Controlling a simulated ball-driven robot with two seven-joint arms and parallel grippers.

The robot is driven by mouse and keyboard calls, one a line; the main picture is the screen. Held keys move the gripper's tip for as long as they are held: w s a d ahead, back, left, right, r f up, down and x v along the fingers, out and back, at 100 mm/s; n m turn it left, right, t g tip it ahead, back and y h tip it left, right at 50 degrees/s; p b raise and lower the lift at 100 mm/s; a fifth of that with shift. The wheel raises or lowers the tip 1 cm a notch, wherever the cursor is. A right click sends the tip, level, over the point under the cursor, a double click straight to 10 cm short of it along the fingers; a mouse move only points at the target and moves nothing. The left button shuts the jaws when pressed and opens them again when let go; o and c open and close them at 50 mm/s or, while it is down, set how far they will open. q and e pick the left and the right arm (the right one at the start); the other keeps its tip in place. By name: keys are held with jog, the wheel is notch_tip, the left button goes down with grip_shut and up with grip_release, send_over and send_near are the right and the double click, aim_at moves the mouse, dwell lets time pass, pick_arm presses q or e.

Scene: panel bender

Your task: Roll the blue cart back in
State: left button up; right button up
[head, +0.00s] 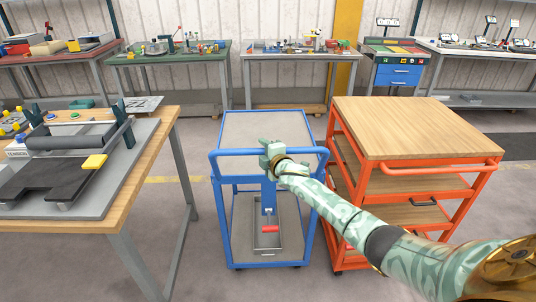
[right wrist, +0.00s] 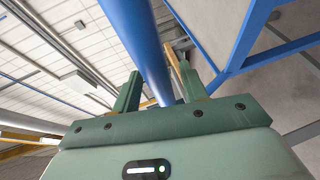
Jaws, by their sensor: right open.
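The blue cart (head: 240,126) stands between the wooden-topped table and the orange cart. It has a bare grey top and a blue push handle (head: 231,152) along its near side. My right gripper (head: 268,155) is at the middle of that handle. In the right wrist view the blue handle bar (right wrist: 138,40) runs between the two green fingers of the right gripper (right wrist: 158,85). The fingers are open, apart on either side of the bar. Whether they touch it cannot be told. My left gripper is not in view.
The orange cart (head: 483,167) stands close on the right. The wooden-topped table (head: 150,160) with a small bender (head: 70,140) is on the left. A grey tray (head: 268,240) with a red-handled tool sits on the blue cart's lower shelf. Workbenches line the back wall.

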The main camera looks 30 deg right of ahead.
jog(key=shift+s+r, duration=0.15)
jog(key=shift+s, duration=0.3)
jog(key=p+v, duration=0.5)
jog(key=v, duration=1)
